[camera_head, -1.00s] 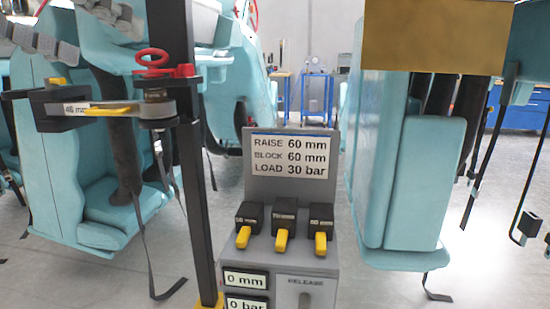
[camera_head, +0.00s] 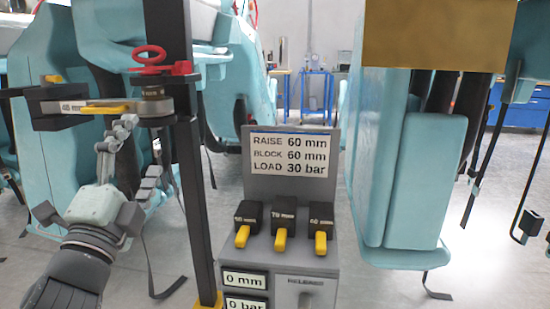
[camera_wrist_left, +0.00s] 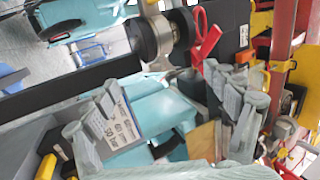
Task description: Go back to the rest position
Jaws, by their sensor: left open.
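My left gripper (camera_head: 136,150) is at the lower left in the head view, with its grey fingers spread and nothing between them. It is in front of a turquoise seat and just below a black block with a yellow tab (camera_head: 70,106) at the dark post. In the left wrist view, the left gripper (camera_wrist_left: 165,112) has its fingers apart on either side. A red ring (camera_wrist_left: 205,38) and the dark post (camera_wrist_left: 75,84) lie beyond them. My right gripper is in neither view.
A grey console (camera_head: 285,262) stands in the centre with a sign (camera_head: 290,155), three black blocks with yellow tabs (camera_head: 283,222) and displays reading 0 mm and 0 bar. The dark post (camera_head: 196,200) stands left of it. Turquoise seats (camera_head: 424,185) flank both sides.

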